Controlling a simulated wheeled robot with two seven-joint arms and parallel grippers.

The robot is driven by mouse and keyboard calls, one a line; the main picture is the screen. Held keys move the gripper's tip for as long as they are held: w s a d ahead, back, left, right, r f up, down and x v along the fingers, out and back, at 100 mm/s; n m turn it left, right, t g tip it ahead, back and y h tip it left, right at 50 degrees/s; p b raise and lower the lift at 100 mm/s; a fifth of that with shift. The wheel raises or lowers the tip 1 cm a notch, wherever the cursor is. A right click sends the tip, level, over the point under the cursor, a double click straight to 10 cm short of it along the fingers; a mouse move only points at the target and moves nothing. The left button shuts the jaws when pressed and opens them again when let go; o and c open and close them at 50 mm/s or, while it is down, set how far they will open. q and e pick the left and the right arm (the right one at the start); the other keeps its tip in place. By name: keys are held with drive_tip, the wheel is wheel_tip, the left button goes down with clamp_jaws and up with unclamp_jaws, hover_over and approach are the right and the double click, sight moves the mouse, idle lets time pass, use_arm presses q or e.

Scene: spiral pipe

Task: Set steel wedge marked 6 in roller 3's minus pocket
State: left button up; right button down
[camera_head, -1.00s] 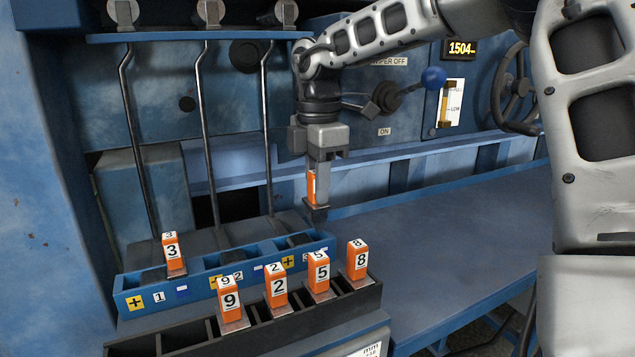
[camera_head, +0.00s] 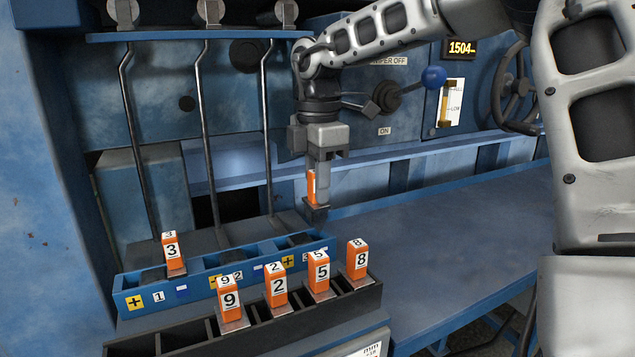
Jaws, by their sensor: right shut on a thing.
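My right gripper (camera_head: 319,178) points down and is shut on an orange wedge (camera_head: 311,187) with a steel end. Its number cannot be read from here. It hangs above the right end of the blue pocket rack (camera_head: 147,300), apart from it. The rack has plus and minus labels and roller numbers; the roller 3 pockets (camera_head: 300,241) are at its right end, and the label there is mostly hidden behind the wedges in front. A wedge marked 3 (camera_head: 172,252) stands in a roller 1 pocket. My left gripper is not in view.
A black holder (camera_head: 255,336) in front holds wedges marked 9 (camera_head: 229,298), 2 (camera_head: 277,285), 5 (camera_head: 319,271) and 8 (camera_head: 358,259), with empty slots at left. Bent steel rods (camera_head: 205,140) rise behind the rack. A blue bench (camera_head: 450,230) lies clear at right.

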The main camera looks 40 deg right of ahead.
sight(317, 216)
idle(0.3)
drive_tip(key=shift+f, duration=0.15)
drive_tip(key=shift+f+b, duration=0.35)
drive_tip(key=shift+b, duration=0.05)
drive_tip(key=shift+f+b, duration=0.55)
drive_tip(key=shift+f, duration=0.1)
drive_tip(key=shift+f+b, duration=0.3)
drive_tip(key=shift+f, duration=0.05)
drive_tip(key=shift+f+b, duration=0.3)
drive_tip(key=shift+f, duration=0.05)
drive_tip(key=shift+f+b, duration=1)
drive_tip(key=shift+f, duration=0.25)
